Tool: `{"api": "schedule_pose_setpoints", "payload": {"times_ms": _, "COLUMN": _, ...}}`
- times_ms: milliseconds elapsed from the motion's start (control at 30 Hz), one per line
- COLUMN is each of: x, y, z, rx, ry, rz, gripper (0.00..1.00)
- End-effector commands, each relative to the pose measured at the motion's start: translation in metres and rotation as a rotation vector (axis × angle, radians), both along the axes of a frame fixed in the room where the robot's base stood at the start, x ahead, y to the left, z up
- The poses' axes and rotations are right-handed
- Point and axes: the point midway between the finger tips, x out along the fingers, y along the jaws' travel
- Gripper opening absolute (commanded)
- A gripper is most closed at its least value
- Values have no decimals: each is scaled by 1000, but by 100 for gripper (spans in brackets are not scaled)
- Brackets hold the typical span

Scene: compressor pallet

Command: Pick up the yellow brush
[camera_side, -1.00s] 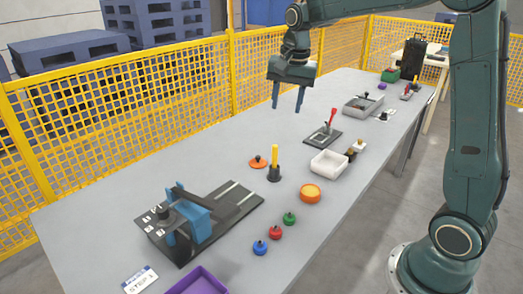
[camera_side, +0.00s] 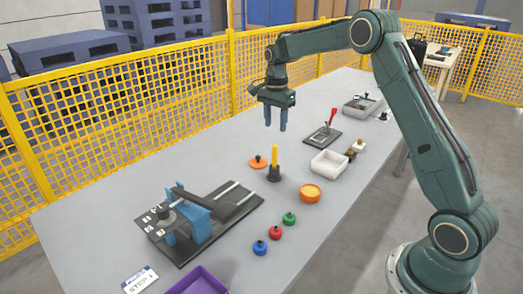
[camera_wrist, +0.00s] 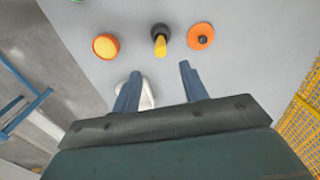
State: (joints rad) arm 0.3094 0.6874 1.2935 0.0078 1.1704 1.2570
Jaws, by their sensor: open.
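The yellow brush (camera_side: 275,157) stands upright with its yellow handle up and its dark base (camera_side: 274,174) on the grey table. My gripper (camera_side: 275,129) is above the table, its two blue fingers pointing down and apart with nothing between them. In the side view the fingertips show just above the top of the handle. In the wrist view the brush (camera_wrist: 160,41) is beyond the open fingertips (camera_wrist: 160,72), near the top middle. It is not between the fingers.
An orange disc with a dark knob (camera_side: 257,162) lies close left of the brush, and an orange round container (camera_side: 310,194) stands to its right. A white tray (camera_side: 329,163) is behind right. Green, red and blue knobbed pieces (camera_side: 275,232) and a dark fixture (camera_side: 205,222) are nearer the front.

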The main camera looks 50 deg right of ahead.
Motion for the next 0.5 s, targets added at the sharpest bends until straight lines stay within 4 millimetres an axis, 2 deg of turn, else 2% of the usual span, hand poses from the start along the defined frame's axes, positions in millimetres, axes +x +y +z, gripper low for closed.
{"api": "schedule_pose_setpoints", "payload": {"times_ms": 267, "x": -1, "y": 0, "z": -22, "rx": 1, "ry": 2, "rz": 2, "gripper": 44}}
{"api": "schedule_pose_setpoints", "payload": {"times_ms": 500, "x": -1, "y": 0, "z": -59, "rx": 1, "ry": 3, "rz": 2, "gripper": 44}}
